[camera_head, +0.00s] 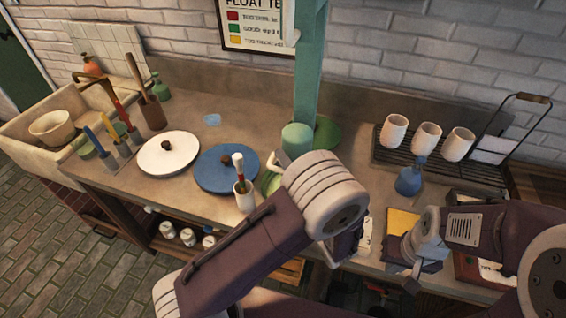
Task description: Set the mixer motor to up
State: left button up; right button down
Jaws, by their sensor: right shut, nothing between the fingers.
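A teal column (310,65) rises from the back of the counter at the middle. A light green cylinder (297,139), likely the mixer motor, sits low in front of it; whether it is up or down is unclear. My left arm crosses in front of the mixer and hides its lower part. My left gripper (346,246) points down behind its own wrist, right of the mixer's foot, and its fingers are mostly hidden. My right gripper (411,268) is shut and empty over the counter's front right, near a yellow pad (403,222).
A white lid (168,158), a blue lid (228,176) and a white brush cup (244,202) stand left of the mixer. A sink (42,150) is far left.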

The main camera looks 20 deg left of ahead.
pick_arm(q)
jog(key=shift+w, duration=0.1)
grip_shut()
dwell(1.4)
